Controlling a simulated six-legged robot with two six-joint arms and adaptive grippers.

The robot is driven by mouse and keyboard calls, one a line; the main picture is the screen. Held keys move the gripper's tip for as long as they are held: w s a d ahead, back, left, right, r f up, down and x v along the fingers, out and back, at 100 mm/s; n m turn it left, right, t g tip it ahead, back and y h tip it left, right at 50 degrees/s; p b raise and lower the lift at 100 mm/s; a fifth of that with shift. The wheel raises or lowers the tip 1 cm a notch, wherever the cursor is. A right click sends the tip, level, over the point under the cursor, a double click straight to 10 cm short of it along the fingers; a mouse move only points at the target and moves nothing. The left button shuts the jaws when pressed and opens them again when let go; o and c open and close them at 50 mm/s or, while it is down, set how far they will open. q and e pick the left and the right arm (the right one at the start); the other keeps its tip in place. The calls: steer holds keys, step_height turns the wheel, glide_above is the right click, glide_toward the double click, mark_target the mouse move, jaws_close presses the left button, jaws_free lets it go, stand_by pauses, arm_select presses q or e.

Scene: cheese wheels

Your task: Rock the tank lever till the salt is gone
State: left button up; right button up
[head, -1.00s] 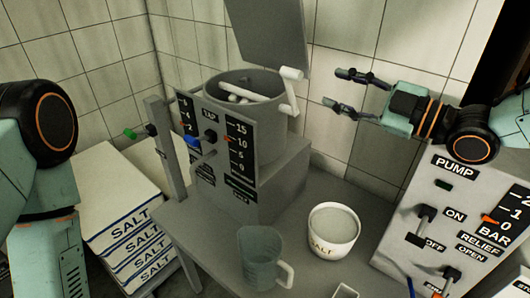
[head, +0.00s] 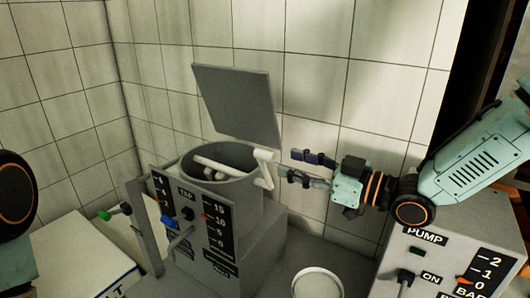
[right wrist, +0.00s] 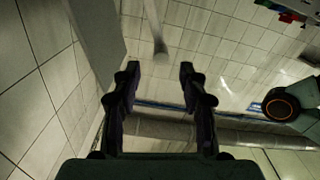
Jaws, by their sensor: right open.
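The grey tank (head: 235,205) stands open at the centre of the head view, with a white bar (head: 215,166) inside its mouth. I cannot make out salt in it. The white tank lever (head: 264,166) is on the tank's right rim, its grip hanging down. My right gripper (head: 288,163) is open, fingers pointing left, just right of the lever. In the right wrist view the pale lever (right wrist: 155,28) lies ahead, between the lines of the open, empty fingers of my right gripper (right wrist: 158,70). Contact is not visible. My left gripper is out of view.
The tank's lid (head: 238,103) stands raised behind it. A scale panel (head: 190,215) with a tap fronts the tank. Tiled walls close the back.

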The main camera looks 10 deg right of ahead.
mark_target(274, 159)
steer(key=shift+w+a, duration=0.2)
steer(key=shift+a, duration=0.2)
steer(key=x, duration=0.4)
steer(key=shift+w+a+f, duration=0.1)
steer(key=shift+w, duration=0.15)
steer(key=shift+w+a, duration=0.35)
steer(key=shift+a, duration=0.15)
steer(key=shift+w+a, duration=0.15)
steer(key=shift+w, duration=0.15)
steer(key=shift+s, duration=0.25)
steer(key=c, duration=0.6)
jaws_close()
